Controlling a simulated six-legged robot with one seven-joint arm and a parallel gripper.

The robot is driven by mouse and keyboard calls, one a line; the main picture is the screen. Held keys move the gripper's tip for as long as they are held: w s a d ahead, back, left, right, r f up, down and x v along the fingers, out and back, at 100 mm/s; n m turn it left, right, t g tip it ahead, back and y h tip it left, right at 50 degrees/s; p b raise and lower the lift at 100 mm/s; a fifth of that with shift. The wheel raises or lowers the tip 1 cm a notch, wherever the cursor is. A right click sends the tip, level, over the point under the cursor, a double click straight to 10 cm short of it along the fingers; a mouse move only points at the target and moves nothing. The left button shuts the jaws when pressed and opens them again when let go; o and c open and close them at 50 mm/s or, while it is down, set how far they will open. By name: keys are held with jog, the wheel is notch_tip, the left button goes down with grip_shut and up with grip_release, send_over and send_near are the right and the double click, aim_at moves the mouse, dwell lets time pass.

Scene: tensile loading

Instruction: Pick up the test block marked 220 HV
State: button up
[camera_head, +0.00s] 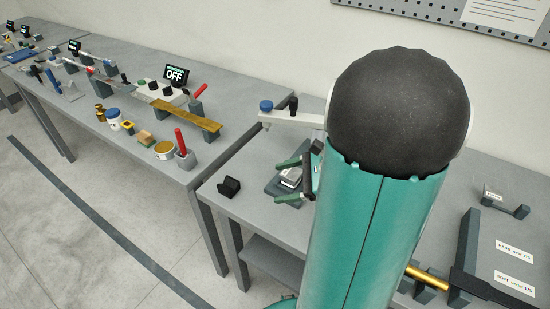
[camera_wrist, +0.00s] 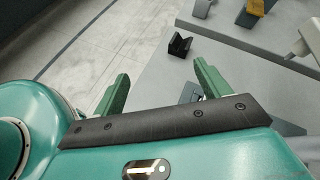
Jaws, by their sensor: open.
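My gripper (camera_head: 283,181) is open, with two green fingers spread apart above a dark tray (camera_head: 272,187) on the near bench. A small pale grey block (camera_head: 291,175) shows between the fingers in the head view; I cannot read any marking on it. My gripper also shows in the wrist view (camera_wrist: 162,85), with nothing between its fingertips. Another small grey block with a white label (camera_head: 493,194) lies at the right of the bench; its label is too small to read. I cannot tell which block is marked 220 HV.
A black V-shaped holder (camera_head: 229,186) stands near the bench's left edge, also in the wrist view (camera_wrist: 179,45). A white machine arm with a blue knob (camera_head: 266,107) stands behind my gripper. A second bench holds several tools.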

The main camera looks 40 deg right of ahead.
aim_at(290, 172)
jog(key=s+d+f+m+t+h, duration=0.1)
jog(key=d+m, duration=0.1)
jog(key=d, duration=0.1)
jog(key=s+d+f+m+t+h, duration=0.1)
jog(key=d+m+t, duration=0.1)
jog(key=d+m, duration=0.1)
jog(key=d+f+m+t+h, duration=0.1)
jog(key=d+m, duration=0.1)
jog(key=d, duration=0.3)
jog(key=shift+s+f+m+t+h, duration=0.3)
jog(key=shift+s+f, duration=0.1)
jog(key=x, duration=0.6)
jog(key=shift+w+d+f, duration=0.1)
jog(key=x, duration=0.5)
jog(key=shift+w+a+f, duration=0.1)
jog(key=shift+w+a, duration=0.2)
jog(key=c, duration=1.3)
